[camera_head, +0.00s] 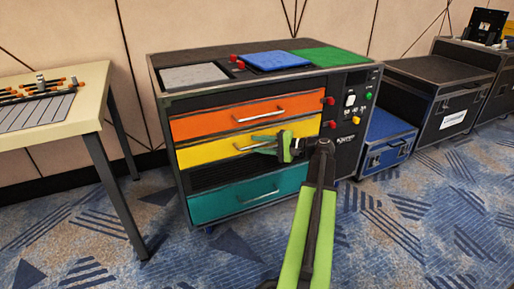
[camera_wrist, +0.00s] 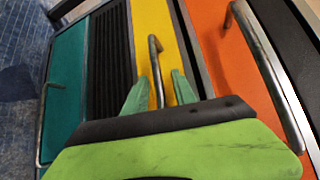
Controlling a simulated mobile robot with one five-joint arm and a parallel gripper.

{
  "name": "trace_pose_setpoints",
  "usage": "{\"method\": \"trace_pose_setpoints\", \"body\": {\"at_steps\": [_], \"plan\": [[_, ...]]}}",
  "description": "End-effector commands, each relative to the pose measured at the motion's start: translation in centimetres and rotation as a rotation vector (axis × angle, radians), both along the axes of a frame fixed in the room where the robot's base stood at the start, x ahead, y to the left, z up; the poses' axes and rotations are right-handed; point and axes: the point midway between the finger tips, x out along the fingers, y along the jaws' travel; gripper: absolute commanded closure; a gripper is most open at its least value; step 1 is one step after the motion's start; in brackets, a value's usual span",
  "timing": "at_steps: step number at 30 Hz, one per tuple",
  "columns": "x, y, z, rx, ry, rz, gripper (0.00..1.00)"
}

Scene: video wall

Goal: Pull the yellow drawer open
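The yellow drawer (camera_head: 210,153) is in the cabinet between the orange drawer and a dark slatted panel; its front looks flush with the cabinet. Its metal bar handle (camera_wrist: 154,58) is partly hidden by my gripper (camera_head: 264,144) in the head view. In the wrist view my gripper (camera_wrist: 157,82) has its two green fingers apart, one on each side of the handle. Gaps show between the fingers and the bar, so it is open around the handle. The yellow drawer front (camera_wrist: 149,22) lies just beyond the fingertips.
The orange drawer (camera_head: 200,122) is above and the teal drawer (camera_head: 220,201) below, both with bar handles. A control panel (camera_head: 352,115) with buttons is at the cabinet's right. A table (camera_head: 85,85) stands left. A blue case (camera_head: 385,145) stands right. Carpet is free in front.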

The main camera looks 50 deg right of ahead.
Motion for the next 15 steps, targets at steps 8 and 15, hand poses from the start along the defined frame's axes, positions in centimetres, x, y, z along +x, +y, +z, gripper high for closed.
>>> {"method": "trace_pose_setpoints", "body": {"at_steps": [8, 15], "plan": [[0.01, -0.01, 0.01, 0.0, 0.0, 0.0, 0.77], [0.01, -0.01, 0.02, 0.0, 0.0, 0.0, 1.0]]}}
